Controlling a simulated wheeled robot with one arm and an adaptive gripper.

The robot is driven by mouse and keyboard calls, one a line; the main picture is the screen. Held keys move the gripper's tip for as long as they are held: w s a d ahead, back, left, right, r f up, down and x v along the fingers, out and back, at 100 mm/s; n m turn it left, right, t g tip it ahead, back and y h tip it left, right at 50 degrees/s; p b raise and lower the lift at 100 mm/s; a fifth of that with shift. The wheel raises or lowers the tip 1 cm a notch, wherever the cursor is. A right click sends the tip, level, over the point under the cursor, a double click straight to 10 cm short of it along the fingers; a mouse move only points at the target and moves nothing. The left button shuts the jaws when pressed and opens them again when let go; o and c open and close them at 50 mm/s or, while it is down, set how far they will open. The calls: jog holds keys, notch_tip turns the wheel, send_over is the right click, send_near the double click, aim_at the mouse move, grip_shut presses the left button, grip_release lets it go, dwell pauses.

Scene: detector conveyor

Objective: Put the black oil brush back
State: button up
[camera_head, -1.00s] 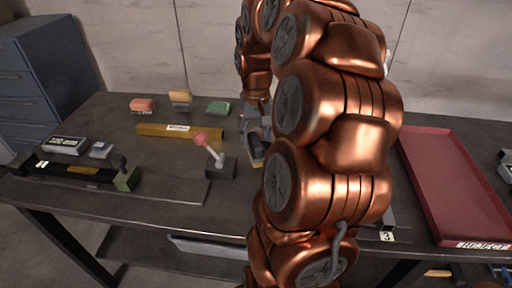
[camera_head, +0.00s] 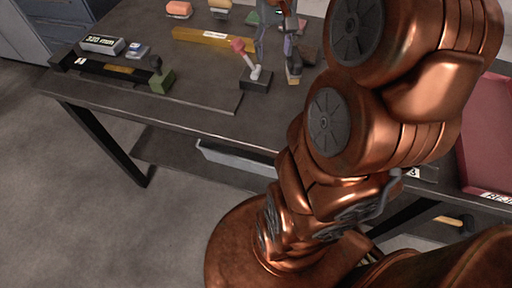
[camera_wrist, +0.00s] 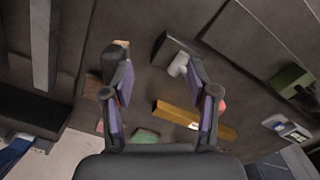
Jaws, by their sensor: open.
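A small dark block with a tan lower edge (camera_head: 293,76), apparently the black oil brush, stands on the table beside my gripper (camera_head: 276,62). In the wrist view the same dark block with its tan end (camera_wrist: 115,55) is at the upper left, close by the left finger. It is outside the space between the fingers; whether it touches the finger I cannot tell. In the head view, my arm hides much of the table's right part.
A black base (camera_head: 256,80) with a pink-knobbed lever stands just left of my gripper. A yellow bar (camera_head: 200,37) lies behind it. Orange (camera_head: 179,9) and green (camera_wrist: 145,136) blocks are at the back. A red tray (camera_head: 488,130) is at the right.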

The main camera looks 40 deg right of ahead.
jog(key=s+a+f+n+g, duration=0.1)
jog(key=s+a+f, duration=0.3)
jog(key=s+a, duration=0.4)
jog(key=s+a+f+n, duration=0.3)
jog(key=s+a+f, duration=0.1)
jog(key=s+a, duration=0.5)
jog(key=shift+a+f+n+g, duration=0.3)
jog(key=shift+a+f+g, duration=0.1)
jog(key=shift+a, duration=0.65)
notch_tip(320, 180, up, 12)
jog(key=p, duration=1.1)
jog(key=shift+w+f, duration=0.15)
